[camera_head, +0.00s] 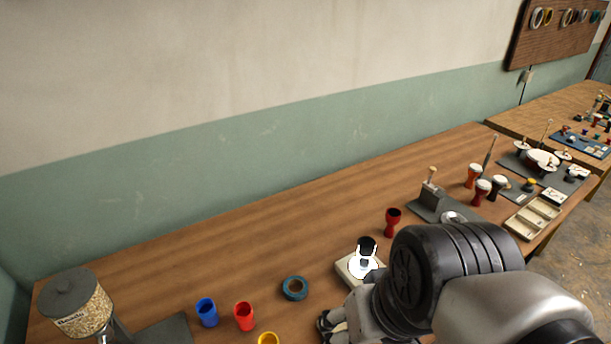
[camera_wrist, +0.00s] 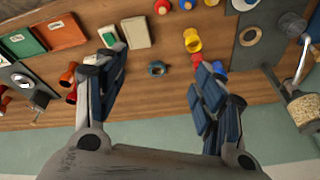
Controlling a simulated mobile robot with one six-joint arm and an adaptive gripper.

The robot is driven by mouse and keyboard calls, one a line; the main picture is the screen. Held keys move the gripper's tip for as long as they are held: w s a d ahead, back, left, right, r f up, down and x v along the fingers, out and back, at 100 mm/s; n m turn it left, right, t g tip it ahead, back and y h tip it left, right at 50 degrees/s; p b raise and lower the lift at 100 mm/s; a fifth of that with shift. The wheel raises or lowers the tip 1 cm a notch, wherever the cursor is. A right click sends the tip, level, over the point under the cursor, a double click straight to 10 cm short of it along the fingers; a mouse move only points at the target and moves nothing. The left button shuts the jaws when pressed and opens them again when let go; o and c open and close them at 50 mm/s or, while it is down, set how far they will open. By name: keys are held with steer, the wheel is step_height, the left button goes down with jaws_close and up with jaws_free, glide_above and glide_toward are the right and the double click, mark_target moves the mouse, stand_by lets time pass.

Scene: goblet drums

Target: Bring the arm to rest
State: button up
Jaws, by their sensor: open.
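My arm (camera_head: 455,265) reaches in from the lower right of the head view, over the front of the wooden table. My gripper (camera_wrist: 158,68) shows in the wrist view with its two dark fingers spread wide and nothing between them that it holds. It hangs above the tabletop, apart from the things below. In the head view only a small part of it shows low beside my arm, and the rest is hidden or cut off.
A blue tape roll (camera_head: 294,288), blue cup (camera_head: 207,313), red cup (camera_head: 245,317) and grain jar (camera_head: 80,308) stand left of my arm. A dark red goblet (camera_head: 392,222) stands behind it. White-topped goblet drums (camera_head: 473,175) stand farther right. The table's back strip is clear.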

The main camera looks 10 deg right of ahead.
steer(key=shift+d+r+n+t+h, duration=0.4)
steer(key=shift+d+r+n+t, duration=0.1)
steer(key=shift+r+t, duration=0.1)
